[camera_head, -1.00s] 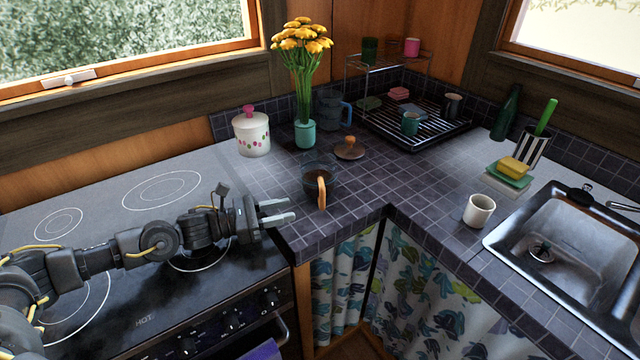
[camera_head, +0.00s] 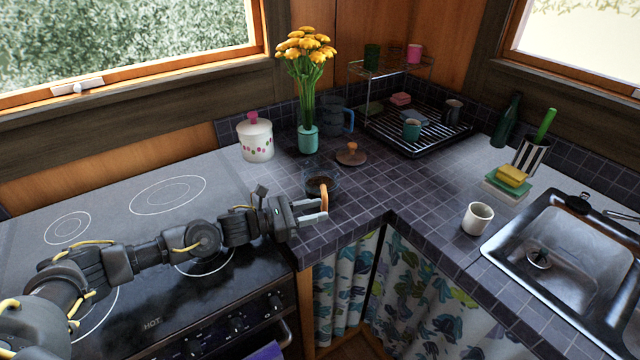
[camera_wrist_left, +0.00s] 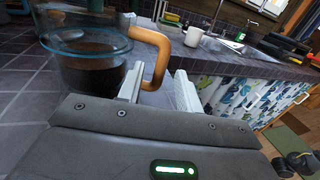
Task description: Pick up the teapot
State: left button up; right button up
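The teapot is a glass pot (camera_head: 318,180) with dark liquid and an orange-brown handle, on the tiled counter by the stove. Its handle points toward the front right. My left gripper (camera_head: 318,212) is open at the handle. In the left wrist view the glass pot (camera_wrist_left: 92,70) is at the left, and its handle (camera_wrist_left: 156,55) comes down between the open fingers of the left gripper (camera_wrist_left: 160,85). I cannot tell whether the fingers touch it. A lid with an orange knob (camera_head: 351,155) lies on the counter behind the pot. My right gripper does not show.
A flower vase (camera_head: 308,138), a white lidded jar (camera_head: 256,140) and a blue-handled pitcher (camera_head: 332,117) stand behind the pot. A dish rack (camera_head: 425,137) is at the back. A white mug (camera_head: 477,218) stands by the sink (camera_head: 560,243). The counter right of the pot is clear.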

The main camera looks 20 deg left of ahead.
aim_at(325, 208)
pick_arm(q)
jog(key=shift+p+x, duration=0.3)
jog(key=shift+x, duration=1.3)
jog(key=shift+a, duration=0.1)
jog(key=shift+c, duration=0.2)
grip_shut()
jog(key=shift+r, duration=0.15)
